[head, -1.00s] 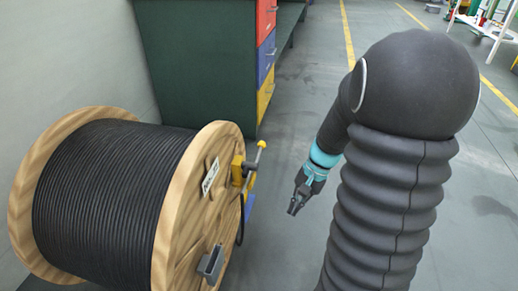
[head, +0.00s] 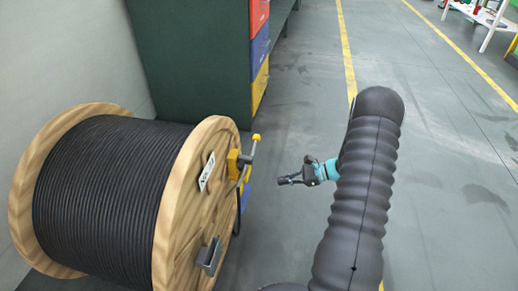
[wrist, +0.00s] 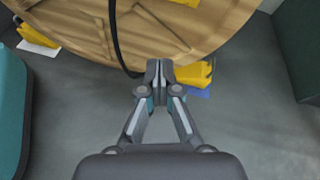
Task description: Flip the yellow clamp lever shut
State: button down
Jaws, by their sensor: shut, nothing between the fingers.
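The yellow clamp (head: 234,163) is fixed near the rim of the reel's wooden flange in the head view. Its lever (head: 250,152) sticks up and out to the right, tilted, with a yellow knob (head: 256,137) at the tip. My gripper (head: 281,180) is to the right of the clamp, apart from it and slightly lower in the picture. In the wrist view its fingers (wrist: 158,69) are together and hold nothing. A yellow part at the top edge there may be the clamp; I cannot tell.
The large wooden reel (head: 190,215) of black cable stands at left, with a grey bracket (head: 209,257) on its flange. A black cable (wrist: 115,45) hangs by the flange. A yellow block (wrist: 193,74) lies near the fingertips in the wrist view.

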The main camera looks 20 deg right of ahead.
jog(key=w+d+r+m+t+y, duration=0.1)
jog(key=w+d+r+m+t, duration=0.1)
jog(key=w+r, duration=0.3)
jog(key=shift+w+r+t, duration=0.2)
jog(key=shift+w+t, duration=0.3)
jog(key=shift+t, duration=0.2)
jog(key=w+a+r, duration=0.2)
jog(key=w+a, duration=0.2)
jog(key=a, duration=0.4)
jog(key=shift+r, duration=0.25)
jog(key=shift+w, duration=0.1)
